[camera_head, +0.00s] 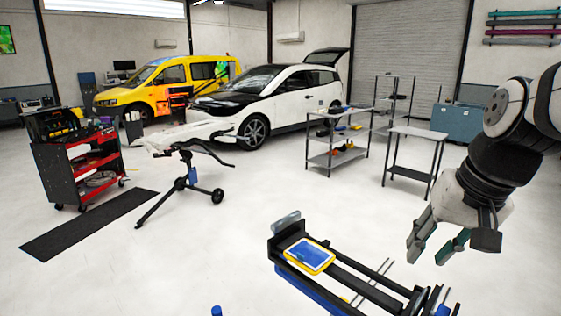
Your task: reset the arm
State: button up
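My arm comes in from the right edge, with white and black links bent downward. My gripper (436,246) hangs at the lower right with its two fingers apart. No object shows between the fingers. It is in the air, to the right of a low black rack (345,276) that carries a yellow-framed tablet with a blue screen (309,256). The gripper does not appear to touch the rack or the tablet.
A grey table (418,133) and shelf unit (338,112) stand beyond my gripper. A tripod stand (186,180), red tool cart (80,165) and black mat (85,226) are on the left. White (290,105) and yellow (150,85) vehicles stand behind. The middle floor is clear.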

jog(key=s+a+r+n+t+h, duration=0.1)
jog(key=s+a, duration=0.4)
jog(key=s, duration=0.6)
jog(key=n+t, duration=0.1)
jog(key=n, duration=0.1)
jog(key=shift+s+r+n, duration=0.15)
jog(key=shift+s+n, duration=0.15)
jog(key=shift+s, duration=0.05)
jog(key=shift+d, duration=0.1)
